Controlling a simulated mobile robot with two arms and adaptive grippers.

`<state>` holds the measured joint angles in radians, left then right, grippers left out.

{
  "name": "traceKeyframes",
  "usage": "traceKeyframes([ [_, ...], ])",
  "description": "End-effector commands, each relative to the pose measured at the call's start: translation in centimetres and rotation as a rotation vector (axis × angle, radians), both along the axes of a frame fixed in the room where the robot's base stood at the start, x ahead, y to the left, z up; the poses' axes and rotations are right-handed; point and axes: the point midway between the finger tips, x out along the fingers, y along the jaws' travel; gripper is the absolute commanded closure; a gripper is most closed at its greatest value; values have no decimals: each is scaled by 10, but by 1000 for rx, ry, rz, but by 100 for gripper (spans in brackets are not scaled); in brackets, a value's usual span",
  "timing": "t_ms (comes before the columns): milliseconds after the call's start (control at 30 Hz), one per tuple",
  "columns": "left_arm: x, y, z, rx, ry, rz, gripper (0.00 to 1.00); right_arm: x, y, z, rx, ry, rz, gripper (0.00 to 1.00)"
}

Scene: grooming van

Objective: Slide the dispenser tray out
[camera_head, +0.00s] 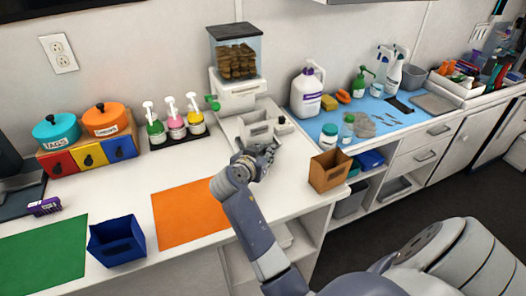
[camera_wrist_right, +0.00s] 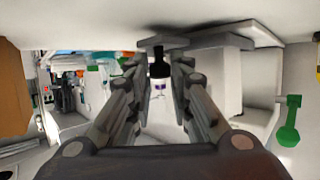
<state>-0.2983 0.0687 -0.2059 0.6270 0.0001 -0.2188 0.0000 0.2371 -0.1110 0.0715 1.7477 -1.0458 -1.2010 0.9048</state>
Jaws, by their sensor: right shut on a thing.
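The dispenser (camera_head: 238,98) stands against the wall, with a white body, a clear hopper of brown treats and a green knob (camera_head: 212,103). Its pale tray (camera_head: 257,133) shows low at the front, with an open recess. My right gripper (camera_head: 257,158) is at the tray's front end, its fingers closed in. In the right wrist view, the fingertips (camera_wrist_right: 160,65) are at a grey handle-like bar (camera_wrist_right: 163,41), and the white dispenser body (camera_wrist_right: 215,75) is to the right. The fingers partly hide the exact contact. My left gripper is not in view.
Pump bottles (camera_head: 174,126) stand left of the dispenser. A blue mat (camera_head: 345,140) with bottles and tools lies right. A brown open box (camera_head: 329,170) sits at the counter's front edge. An orange mat (camera_head: 188,210) and blue bin (camera_head: 116,240) lie left of my right arm.

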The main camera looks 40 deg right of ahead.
Motion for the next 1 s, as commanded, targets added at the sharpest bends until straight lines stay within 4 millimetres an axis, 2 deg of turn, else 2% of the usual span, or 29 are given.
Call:
traceKeyframes([
  [100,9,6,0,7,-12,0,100,-1,-1,-1,-1,2,-2,100],
  [133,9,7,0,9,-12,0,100,-1,-1,-1,0,2,-2,76],
  [200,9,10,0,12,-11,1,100,-1,-1,-1,-1,2,-2,62],
  [500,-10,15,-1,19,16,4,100,0,-1,0,-1,0,-1,62],
  [633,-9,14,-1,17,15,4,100,1,-1,8,-1,-5,-2,62],
  [1000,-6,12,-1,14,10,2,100,0,-1,75,1,-6,-2,62],
])
